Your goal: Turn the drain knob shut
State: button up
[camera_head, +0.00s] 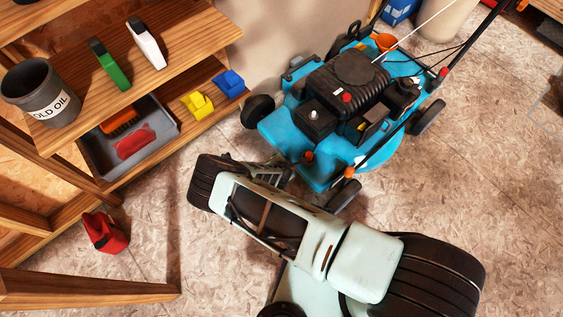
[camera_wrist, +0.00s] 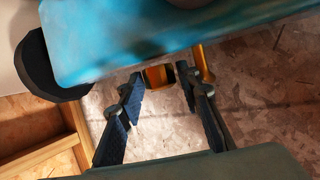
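The blue mower (camera_head: 340,110) stands on the floor right of the shelves. My gripper (camera_head: 272,172) is at the mower's near left corner, low beside the deck edge. In the wrist view my gripper (camera_wrist: 159,92) is open, its two dark fingers apart with nothing held. An orange-yellow piece (camera_wrist: 155,76) with a dark side, seemingly the drain knob, shows just past the fingertips, between them and below the blue deck (camera_wrist: 130,40). A second orange-yellow part (camera_wrist: 204,62) stands right of it. The deck hides their upper ends. I cannot tell the knob's turned position.
A black mower wheel (camera_wrist: 45,68) is left of my gripper. Wooden shelves at left hold a grey "OLD OIL" pot (camera_head: 40,92), green and white bottles, and a grey tray (camera_head: 165,128). A red container (camera_head: 105,232) is on the floor. The floor right of the mower is mostly clear.

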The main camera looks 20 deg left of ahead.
jog(key=shift+r, duration=0.1)
jog(key=v, duration=1.2)
